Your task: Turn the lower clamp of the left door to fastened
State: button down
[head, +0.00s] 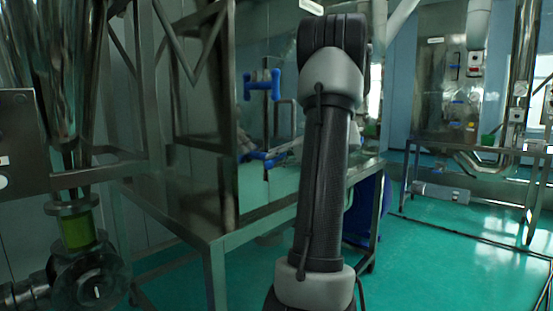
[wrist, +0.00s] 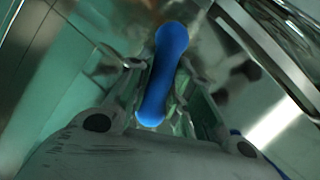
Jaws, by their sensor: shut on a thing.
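In the wrist view my gripper (wrist: 156,88) has a finger on each side of a blue clamp handle (wrist: 168,45) and is shut on it. The handle is a rounded bar, slanting slightly from upper right to lower left. In the head view two blue clamps show on the door of a steel cabinet: an upper one (head: 262,84) and a lower one (head: 265,157). My arm stands in front, just right of them, and hides part of the door. My gripper is not clearly visible there. I cannot tell from the pictures whether the held clamp is fastened.
The cabinet stands on a steel frame table (head: 215,235). A glass and steel funnel with a valve (head: 80,235) stands at the left. Another steel machine (head: 445,90) on a table is at the far right. The green floor (head: 440,265) on the right is largely clear.

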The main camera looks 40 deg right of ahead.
jog(key=m+y, duration=0.2)
jog(key=m, duration=0.1)
jog(key=shift+d+f+m+t, duration=0.1)
jog(key=shift+f+m+t, duration=0.2)
jog(key=shift+t, duration=0.1)
dwell(0.5)
jog(key=c, duration=1.3)
grip_release()
jog(key=shift+y, duration=0.3)
jog(key=v, duration=1.2)
